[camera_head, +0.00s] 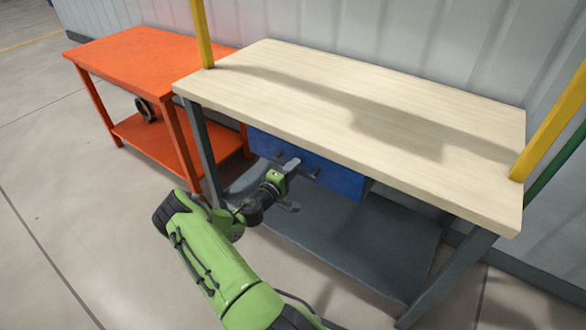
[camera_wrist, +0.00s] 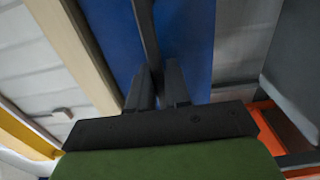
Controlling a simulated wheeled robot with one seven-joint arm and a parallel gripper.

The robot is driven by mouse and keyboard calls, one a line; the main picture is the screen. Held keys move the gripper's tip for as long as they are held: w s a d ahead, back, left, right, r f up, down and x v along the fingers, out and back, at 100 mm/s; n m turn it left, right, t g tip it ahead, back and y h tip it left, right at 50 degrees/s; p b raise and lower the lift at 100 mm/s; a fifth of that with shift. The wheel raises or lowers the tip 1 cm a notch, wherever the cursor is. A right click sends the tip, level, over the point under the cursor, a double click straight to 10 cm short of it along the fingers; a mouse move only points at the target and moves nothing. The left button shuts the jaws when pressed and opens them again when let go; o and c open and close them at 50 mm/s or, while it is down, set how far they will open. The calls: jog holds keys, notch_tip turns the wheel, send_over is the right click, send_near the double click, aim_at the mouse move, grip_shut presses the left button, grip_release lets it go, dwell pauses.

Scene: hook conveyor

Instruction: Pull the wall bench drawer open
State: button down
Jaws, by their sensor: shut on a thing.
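The wall bench (camera_head: 380,105) has a pale wooden top and grey legs. Its blue drawer (camera_head: 342,181) hangs under the top, and its front also fills the middle of the wrist view (camera_wrist: 188,40). A dark bar handle (camera_wrist: 146,32) runs along the drawer front. My gripper (camera_head: 291,167) is at the drawer front, below the bench top's front edge. In the wrist view its two fingers (camera_wrist: 158,84) are shut on the handle. I cannot tell whether the drawer stands out from its frame.
A grey lower shelf (camera_head: 345,240) lies under the drawer. An orange table (camera_head: 140,52) stands to the left, with a dark round part (camera_head: 146,109) on its lower shelf. Yellow posts (camera_head: 202,35) rise at the bench's ends. The floor in front is clear.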

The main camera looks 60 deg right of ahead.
jog(key=w+a, duration=0.2)
jog(key=a, duration=1.3)
jog(key=w+a, duration=0.2)
jog(key=a, duration=1.3)
jog(key=shift+w, duration=0.4)
jog(key=c, duration=1.2)
grip_release()
jog(key=shift+o, duration=0.2)
jog(key=w+a+p, duration=0.1)
jog(key=w+a, duration=0.1)
jog(key=a, duration=1.3)
jog(key=shift+w+a, duration=0.25)
jog(key=shift+a, duration=0.1)
